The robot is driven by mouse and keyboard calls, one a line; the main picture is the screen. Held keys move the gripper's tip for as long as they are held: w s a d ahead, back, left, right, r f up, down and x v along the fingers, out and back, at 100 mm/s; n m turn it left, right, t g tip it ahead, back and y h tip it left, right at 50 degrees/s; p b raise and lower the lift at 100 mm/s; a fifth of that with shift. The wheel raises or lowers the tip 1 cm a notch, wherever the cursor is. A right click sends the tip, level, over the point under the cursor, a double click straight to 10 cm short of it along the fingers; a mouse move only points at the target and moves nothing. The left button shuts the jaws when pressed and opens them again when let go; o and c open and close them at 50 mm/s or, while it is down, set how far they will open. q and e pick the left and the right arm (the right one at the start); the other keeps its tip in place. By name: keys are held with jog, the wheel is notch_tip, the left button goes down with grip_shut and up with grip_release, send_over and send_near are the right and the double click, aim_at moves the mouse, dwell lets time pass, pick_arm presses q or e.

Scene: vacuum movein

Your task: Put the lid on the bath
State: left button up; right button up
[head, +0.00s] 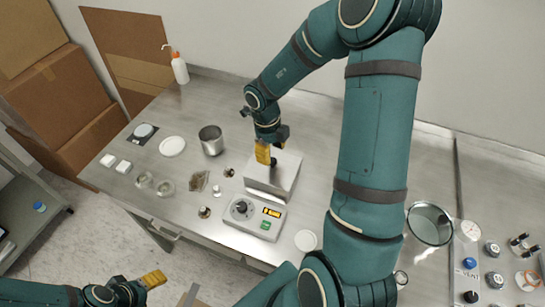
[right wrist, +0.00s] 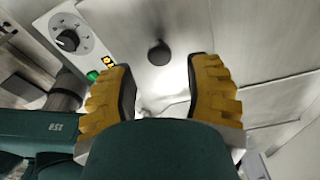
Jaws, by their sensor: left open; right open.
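The bath (head: 262,187) is a metal box behind its control panel (head: 252,216) with a dial and a green button. A flat metal lid (head: 287,164) appears to lie over its top; I cannot tell if it is fully seated. In the right wrist view the lid's round black knob (right wrist: 158,54) stands on shiny metal, beyond and between my fingers, apart from them. My right gripper (head: 266,152) is open and empty above the bath, and hides the knob in the head view. My left gripper (head: 148,281) is open and empty at the lower left, off the table.
A steel beaker (head: 211,140), white dish (head: 172,146), balance (head: 143,132) and wash bottle (head: 180,68) stand left of the bath. A white disc (head: 306,240) lies at its right front. A round glass dish (head: 430,224) and small instruments stand farther right. Cardboard boxes (head: 60,100) are at the left.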

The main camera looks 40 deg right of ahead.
notch_tip(320, 180, up, 10)
jog(key=w+p, duration=0.1)
jog(key=shift+a+f+p, duration=0.15)
jog(key=shift+f+p, duration=0.05)
jog(key=shift+p, duration=0.1)
dwell(0.4)
